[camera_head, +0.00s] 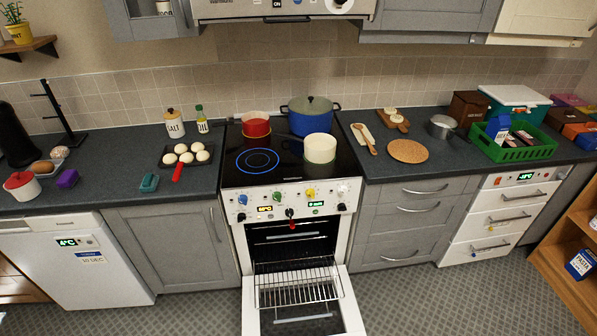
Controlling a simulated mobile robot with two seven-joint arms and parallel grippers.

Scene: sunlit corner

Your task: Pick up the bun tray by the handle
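The bun tray (207,162) is a dark, shallow pan on the counter to the left of the stove. Several pale round buns (187,157) lie in it. Its red handle (177,172) points toward the front of the counter, slightly to the left. Neither of my grippers shows in the head view.
The oven (290,235) is open, its door (302,312) down and a wire rack (297,286) pulled out over it. A teal block (149,183) lies left of the tray; a salt jar (175,125) and bottle (201,121) stand behind. Pots, including a red one (256,127), stand on the stove.

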